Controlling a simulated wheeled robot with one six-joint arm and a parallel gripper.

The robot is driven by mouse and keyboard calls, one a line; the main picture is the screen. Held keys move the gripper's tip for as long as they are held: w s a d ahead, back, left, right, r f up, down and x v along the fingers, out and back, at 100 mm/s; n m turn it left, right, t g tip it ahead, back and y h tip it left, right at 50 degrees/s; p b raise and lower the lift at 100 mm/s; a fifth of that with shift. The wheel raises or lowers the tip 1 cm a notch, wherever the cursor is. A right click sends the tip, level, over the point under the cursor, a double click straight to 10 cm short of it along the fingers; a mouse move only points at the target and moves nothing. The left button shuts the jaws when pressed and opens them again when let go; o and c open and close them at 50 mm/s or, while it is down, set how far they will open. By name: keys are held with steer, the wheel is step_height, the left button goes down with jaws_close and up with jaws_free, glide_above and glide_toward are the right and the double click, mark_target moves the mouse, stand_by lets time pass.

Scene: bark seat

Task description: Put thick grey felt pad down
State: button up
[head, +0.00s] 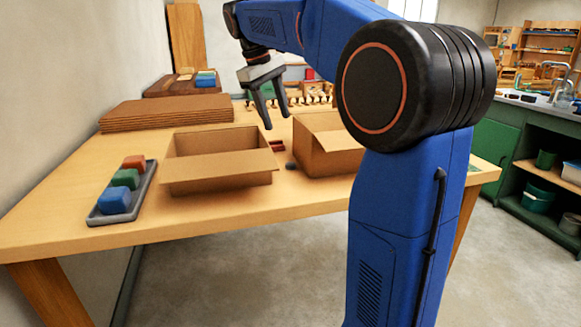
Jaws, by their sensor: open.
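My gripper (277,121) is open and points down, with nothing visible between its fingers. It is above the back of the table, near the gap between two open cardboard boxes. I cannot make out a thick grey felt pad for certain. A small dark grey-green piece (290,166) lies on the table between the boxes, too small to identify. The left box (220,183) is open, and the part of its inside that shows looks empty. The right box (320,163) is partly hidden behind my arm, and its floor is hidden.
Small red pieces (278,146) lie between the boxes. A grey tray (106,219) with orange, green and blue blocks is at the left. A stack of brown sheets (165,116) lies behind. The table's front strip (210,222) is clear.

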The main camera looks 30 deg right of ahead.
steer(key=n, duration=0.4)
steer(key=n+h, duration=0.1)
steer(key=n, duration=1)
glide_toward(291, 163)
steer(key=x, duration=0.2)
steer(key=shift+w+d+f, duration=0.1)
steer(key=shift+d+f, duration=0.1)
steer(key=shift+f, duration=0.1)
steer(key=shift+x, duration=2.55)
steer(key=shift+a, duration=0.15)
steer(key=shift+c, duration=0.5)
steer(key=c, duration=1.1)
